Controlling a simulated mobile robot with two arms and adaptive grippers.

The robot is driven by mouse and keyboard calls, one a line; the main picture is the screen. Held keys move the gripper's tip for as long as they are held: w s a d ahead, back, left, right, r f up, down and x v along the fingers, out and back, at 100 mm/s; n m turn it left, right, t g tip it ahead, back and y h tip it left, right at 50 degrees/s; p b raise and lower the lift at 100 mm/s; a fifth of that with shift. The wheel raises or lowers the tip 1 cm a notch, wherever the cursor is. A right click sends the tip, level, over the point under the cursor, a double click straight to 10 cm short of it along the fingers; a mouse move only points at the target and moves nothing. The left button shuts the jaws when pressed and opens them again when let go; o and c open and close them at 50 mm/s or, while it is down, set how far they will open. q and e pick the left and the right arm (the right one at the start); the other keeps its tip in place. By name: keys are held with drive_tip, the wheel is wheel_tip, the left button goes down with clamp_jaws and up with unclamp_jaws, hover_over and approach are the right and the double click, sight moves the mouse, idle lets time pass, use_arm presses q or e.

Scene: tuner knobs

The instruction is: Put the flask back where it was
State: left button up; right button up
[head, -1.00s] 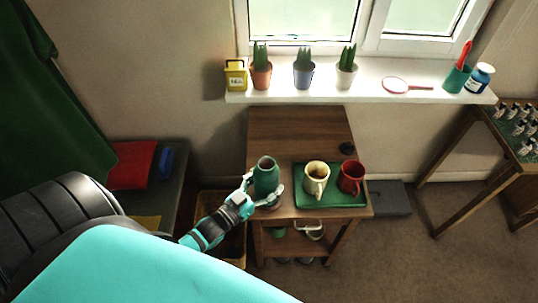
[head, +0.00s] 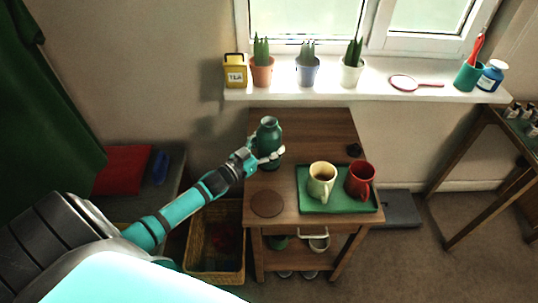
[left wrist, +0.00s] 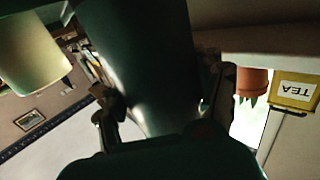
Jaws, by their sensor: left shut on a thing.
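The green flask (head: 269,132) is upright over the back left part of the small wooden table (head: 315,128). My left gripper (head: 268,158) is shut around its lower part. I cannot tell whether the flask's base touches the tabletop. In the left wrist view the flask (left wrist: 150,60) is a large dark shape between the fingers (left wrist: 160,110). A bare round brown coaster (head: 268,204) lies at the table's front left, nearer than the flask. My right gripper is not in view.
A green tray (head: 338,203) with a cream mug (head: 321,180) and a red mug (head: 360,178) stands front right on the table. A small dark round thing (head: 353,150) lies behind it. The windowsill holds a tea tin (head: 235,70) and potted cacti. The table's back middle is clear.

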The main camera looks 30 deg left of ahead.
sight(269, 152)
use_arm(q)
wheel_tip(269, 152, down, 3)
drive_tip(key=b, duration=0.2)
drive_tip(key=shift+b, duration=0.3)
drive_tip(key=shift+r, duration=0.1)
drive_tip(key=o, duration=1.8)
drive_tip(key=shift+f, duration=0.2)
drive_tip(key=shift+c, duration=0.2)
drive_tip(key=shift+r, duration=0.2)
drive_tip(key=s+a, duration=0.2)
drive_tip(key=s, duration=1)
